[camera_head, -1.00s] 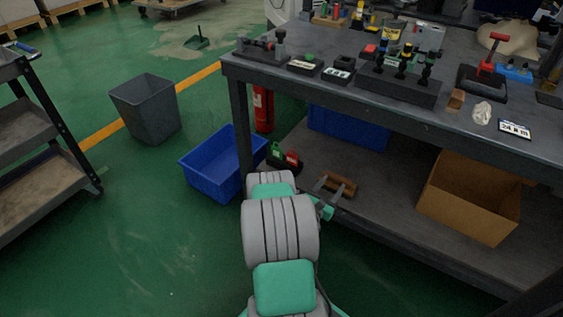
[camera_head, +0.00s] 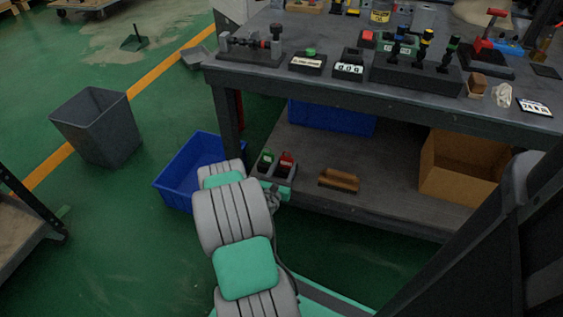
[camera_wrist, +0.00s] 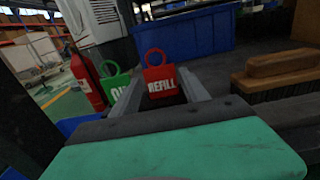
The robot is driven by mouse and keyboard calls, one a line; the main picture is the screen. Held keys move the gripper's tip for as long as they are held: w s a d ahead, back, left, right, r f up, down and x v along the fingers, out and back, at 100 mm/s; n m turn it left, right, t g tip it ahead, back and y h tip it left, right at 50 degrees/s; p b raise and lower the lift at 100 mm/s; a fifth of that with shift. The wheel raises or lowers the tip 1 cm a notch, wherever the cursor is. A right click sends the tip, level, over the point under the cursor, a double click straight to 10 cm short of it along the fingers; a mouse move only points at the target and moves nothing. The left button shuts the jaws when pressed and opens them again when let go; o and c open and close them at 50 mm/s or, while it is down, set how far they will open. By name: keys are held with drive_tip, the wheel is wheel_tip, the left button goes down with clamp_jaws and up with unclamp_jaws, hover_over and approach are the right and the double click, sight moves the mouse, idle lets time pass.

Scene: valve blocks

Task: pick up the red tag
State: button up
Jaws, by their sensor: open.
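The red tag (camera_wrist: 160,82), marked "REFILL" and topped with a ring, stands upright in the wrist view, just beyond and between my gripper's fingers. In the head view the red tag (camera_head: 286,163) is on the lower shelf of the workbench, in a dark holder beside a green tag (camera_head: 265,160). The green tag (camera_wrist: 116,86) is left of the red one in the wrist view, partly behind a finger. My gripper (camera_wrist: 160,101) is open and empty, its fingers pointing at the red tag. I cannot tell whether the fingertips reach either side of it.
A brown brush (camera_wrist: 275,72) lies on the shelf to the right. A blue bin (camera_wrist: 184,34) is behind the tags. A red fire extinguisher (camera_wrist: 87,82) stands at left. The bench top (camera_head: 330,84) overhangs the shelf, and a blue crate (camera_head: 178,168) sits on the floor.

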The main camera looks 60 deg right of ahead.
sight(287, 161)
drive_tip(key=d, duration=0.2)
drive_tip(key=d+b, duration=0.1)
drive_tip(key=d, duration=0.1)
drive_tip(key=w+d+b, duration=0.1)
drive_tip(key=d, duration=0.1)
drive_tip(key=shift+d+f, duration=0.15)
drive_tip(key=shift+d, duration=0.3)
drive_tip(key=shift+c, duration=0.5)
drive_tip(key=c, duration=0.9)
